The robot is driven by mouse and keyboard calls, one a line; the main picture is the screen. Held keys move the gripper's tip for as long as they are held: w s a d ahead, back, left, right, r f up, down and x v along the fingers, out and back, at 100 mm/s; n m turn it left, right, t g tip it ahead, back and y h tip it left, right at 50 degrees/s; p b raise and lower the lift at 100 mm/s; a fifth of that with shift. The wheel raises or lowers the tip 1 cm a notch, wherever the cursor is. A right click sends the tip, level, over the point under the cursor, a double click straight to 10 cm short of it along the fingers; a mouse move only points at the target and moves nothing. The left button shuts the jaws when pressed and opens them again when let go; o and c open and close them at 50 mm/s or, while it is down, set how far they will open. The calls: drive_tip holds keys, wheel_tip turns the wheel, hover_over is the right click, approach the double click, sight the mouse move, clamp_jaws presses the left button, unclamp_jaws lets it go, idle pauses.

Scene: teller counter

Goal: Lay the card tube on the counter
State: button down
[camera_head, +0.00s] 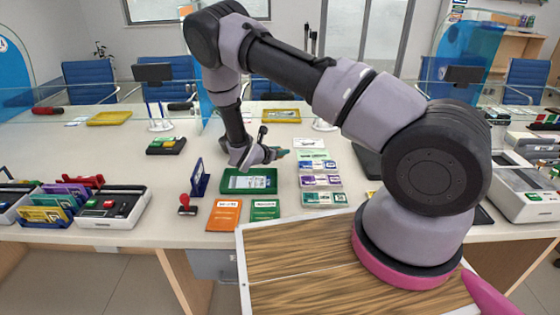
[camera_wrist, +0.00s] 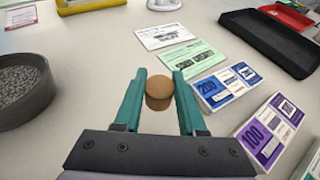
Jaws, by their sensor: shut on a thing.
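The card tube (camera_wrist: 158,89) is a short brown cylinder in the wrist view, with its round end toward the camera. My gripper (camera_wrist: 159,82) has its two teal fingers shut on the tube, one on each side. In the head view my gripper (camera_head: 281,153) is over the middle of the pale counter (camera_head: 330,155), behind the green tray. I cannot make out the tube there, and I cannot tell whether its lower end touches the counter.
Rows of banknotes (camera_head: 320,181) lie right of my gripper. A green tray (camera_head: 230,183), a blue stand (camera_head: 199,178) and a red-handled stamp (camera_head: 186,205) are nearer the front. A dark round bowl (camera_wrist: 25,105) is at left in the wrist view.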

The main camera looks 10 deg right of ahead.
sight(281, 165)
drive_tip(key=shift+f, duration=2)
drive_tip(key=shift+f, duration=0.1)
drive_tip(key=shift+c, duration=2.4)
unclamp_jaws()
